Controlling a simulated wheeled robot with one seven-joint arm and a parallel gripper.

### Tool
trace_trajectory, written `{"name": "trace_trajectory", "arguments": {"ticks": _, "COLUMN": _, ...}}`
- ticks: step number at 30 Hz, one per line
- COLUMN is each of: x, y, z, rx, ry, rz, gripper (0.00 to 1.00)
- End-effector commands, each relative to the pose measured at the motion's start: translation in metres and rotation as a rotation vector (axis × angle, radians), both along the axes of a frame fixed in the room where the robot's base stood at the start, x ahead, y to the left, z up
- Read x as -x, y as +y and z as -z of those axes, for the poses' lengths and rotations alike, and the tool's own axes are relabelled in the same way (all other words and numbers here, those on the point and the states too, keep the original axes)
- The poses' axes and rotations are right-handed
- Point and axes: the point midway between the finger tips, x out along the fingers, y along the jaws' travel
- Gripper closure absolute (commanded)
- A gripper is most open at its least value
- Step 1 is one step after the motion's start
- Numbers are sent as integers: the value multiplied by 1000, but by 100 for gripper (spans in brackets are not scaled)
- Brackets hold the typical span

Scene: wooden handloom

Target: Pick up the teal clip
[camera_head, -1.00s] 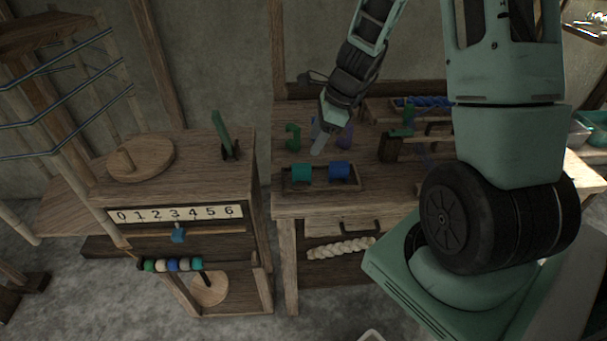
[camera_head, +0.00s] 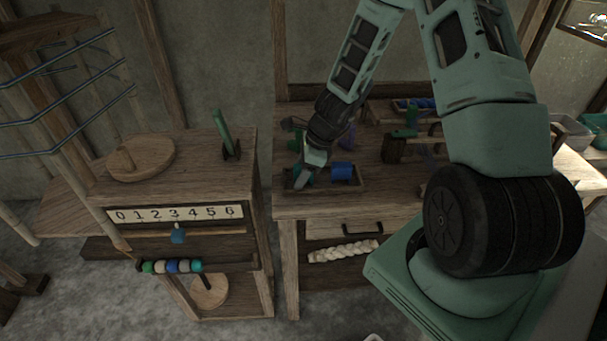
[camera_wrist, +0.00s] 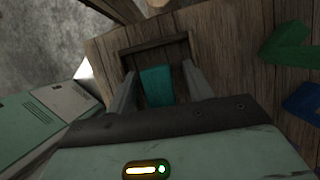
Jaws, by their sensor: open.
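The teal clip (camera_wrist: 156,86) lies in a small wooden tray (camera_wrist: 152,44) and shows in the wrist view between my gripper's (camera_wrist: 158,71) two fingers. The fingers stand apart on either side of it, with a visible gap at least on the left.
A green piece (camera_wrist: 286,46) and a blue piece (camera_wrist: 303,103) lie on the bench beside the tray in the wrist view. A wooden block with a green top (camera_head: 403,146) stands to the right. A lower cabinet with a number strip (camera_head: 175,214) is at left.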

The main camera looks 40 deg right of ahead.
Motion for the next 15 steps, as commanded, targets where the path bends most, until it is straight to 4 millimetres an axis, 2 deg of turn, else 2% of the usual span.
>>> {"name": "trace_trajectory", "arguments": {"ticks": 4, "x": 0, "y": 0, "z": 0, "rx": 0, "ry": 0, "rz": 0, "gripper": 49}}
{"name": "trace_trajectory", "arguments": {"ticks": 5, "x": 0, "y": 0, "z": 0, "rx": 0, "ry": 0, "rz": 0, "gripper": 52}}
{"name": "trace_trajectory", "arguments": {"ticks": 9, "x": 0, "y": 0, "z": -1, "rx": 0, "ry": 0, "rz": 0, "gripper": 91}}
{"name": "trace_trajectory", "arguments": {"ticks": 10, "x": 0, "y": 0, "z": -1, "rx": 0, "ry": 0, "rz": 0, "gripper": 97}}
{"name": "trace_trajectory", "arguments": {"ticks": 15, "x": 0, "y": 0, "z": -1, "rx": 0, "ry": 0, "rz": 0, "gripper": 97}}
